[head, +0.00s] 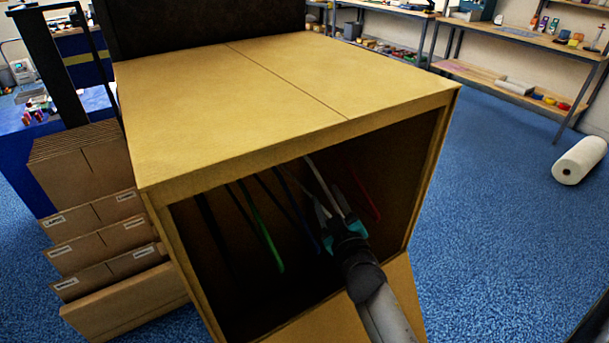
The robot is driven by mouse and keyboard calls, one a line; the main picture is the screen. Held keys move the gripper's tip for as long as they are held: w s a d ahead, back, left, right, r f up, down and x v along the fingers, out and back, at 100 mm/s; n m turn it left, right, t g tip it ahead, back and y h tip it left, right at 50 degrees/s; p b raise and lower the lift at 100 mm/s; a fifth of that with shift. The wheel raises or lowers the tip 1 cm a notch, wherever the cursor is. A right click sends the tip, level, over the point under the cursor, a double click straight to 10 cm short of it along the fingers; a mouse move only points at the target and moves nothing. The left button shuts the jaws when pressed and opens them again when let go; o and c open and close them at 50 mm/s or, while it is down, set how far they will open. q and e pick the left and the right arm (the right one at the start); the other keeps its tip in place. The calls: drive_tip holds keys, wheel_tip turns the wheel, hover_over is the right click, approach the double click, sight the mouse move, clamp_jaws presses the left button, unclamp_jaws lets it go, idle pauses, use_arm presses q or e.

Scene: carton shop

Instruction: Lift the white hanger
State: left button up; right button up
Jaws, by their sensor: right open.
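The white hanger (316,178) hangs inside an open-fronted carton (161,232), near the middle right of a row of hangers. My right gripper (327,200) reaches into the carton from the front right and is open. Its fingers are at the lower part of the white hanger and overlap it in the picture. I cannot tell whether the hanger lies between the fingers or touches them. The hanger's top is hidden by the carton's top edge. My left gripper is not in view.
A green hanger (262,232) and several dark ones hang to the left, a red hanger (366,196) to the right. Flat cartons (85,170) stand at left. Blue floor (500,220) is open at right.

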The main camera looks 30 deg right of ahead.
sight(322, 184)
drive_tip(key=shift+r+x, duration=0.15)
drive_tip(key=shift+x, duration=1.3)
drive_tip(key=shift+r+x, duration=0.1)
drive_tip(key=shift+x, duration=1.35)
drive_tip(key=shift+d, duration=0.1)
drive_tip(key=shift+c, duration=0.3)
clamp_jaws()
